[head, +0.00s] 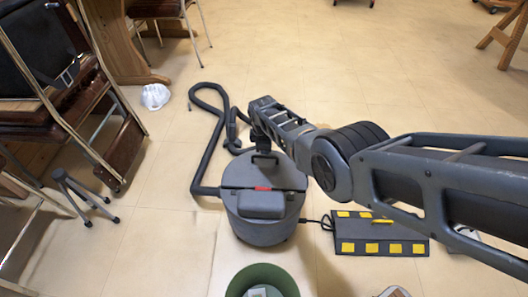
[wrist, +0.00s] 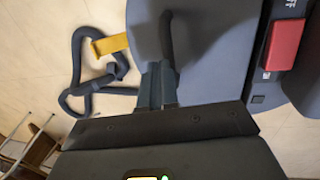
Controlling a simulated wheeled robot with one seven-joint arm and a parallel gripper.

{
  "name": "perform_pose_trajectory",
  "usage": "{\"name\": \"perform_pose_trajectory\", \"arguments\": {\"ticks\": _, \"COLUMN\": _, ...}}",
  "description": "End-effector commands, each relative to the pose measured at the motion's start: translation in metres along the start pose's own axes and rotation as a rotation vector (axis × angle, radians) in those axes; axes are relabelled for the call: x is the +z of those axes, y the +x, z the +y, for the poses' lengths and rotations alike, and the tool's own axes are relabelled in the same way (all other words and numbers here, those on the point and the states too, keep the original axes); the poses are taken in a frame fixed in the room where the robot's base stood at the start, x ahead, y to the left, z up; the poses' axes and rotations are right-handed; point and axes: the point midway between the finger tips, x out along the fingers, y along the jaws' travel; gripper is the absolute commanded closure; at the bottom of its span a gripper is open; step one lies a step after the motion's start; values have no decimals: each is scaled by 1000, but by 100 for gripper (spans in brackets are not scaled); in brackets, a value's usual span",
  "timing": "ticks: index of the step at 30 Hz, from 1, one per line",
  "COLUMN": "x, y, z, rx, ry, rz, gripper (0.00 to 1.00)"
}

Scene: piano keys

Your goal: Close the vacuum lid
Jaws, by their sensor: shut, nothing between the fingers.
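The grey vacuum (head: 262,230) stands upright on the floor in the middle of the head view. Its round grey lid (head: 285,176) lies over the top of the drum, with a dark handle (head: 265,157); I cannot tell whether a small gap remains under it. In the wrist view the lid (wrist: 215,55) fills the upper middle, with the handle (wrist: 167,40) standing on it. My gripper (wrist: 157,72) is shut and empty, its tips close by the handle; whether they touch is unclear. A red switch (wrist: 285,45) is at the right, and it also shows in the head view (head: 263,188).
A dark hose (head: 207,135) loops on the floor left of the vacuum. A black and yellow ramp (head: 380,232) lies to the right, a green bin (head: 262,278) in front. Chairs (head: 60,90) and a small stool (head: 82,192) stand at left.

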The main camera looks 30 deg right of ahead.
Motion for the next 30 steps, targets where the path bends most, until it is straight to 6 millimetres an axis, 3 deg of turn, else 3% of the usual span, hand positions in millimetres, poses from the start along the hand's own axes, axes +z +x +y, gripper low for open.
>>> {"name": "perform_pose_trajectory", "arguments": {"ticks": 1, "x": 0, "y": 7, "z": 1, "rx": 0, "ry": 1, "rz": 0, "gripper": 100}}
{"name": "perform_pose_trajectory", "arguments": {"ticks": 11, "x": 0, "y": 12, "z": 4, "rx": -1, "ry": 1, "rz": 0, "gripper": 100}}
{"name": "perform_pose_trajectory", "arguments": {"ticks": 25, "x": 0, "y": 12, "z": 4, "rx": -1, "ry": 0, "rz": -1, "gripper": 100}}
{"name": "perform_pose_trajectory", "arguments": {"ticks": 30, "x": -2, "y": 0, "z": 5, "rx": 0, "ry": -1, "rz": 0, "gripper": 100}}
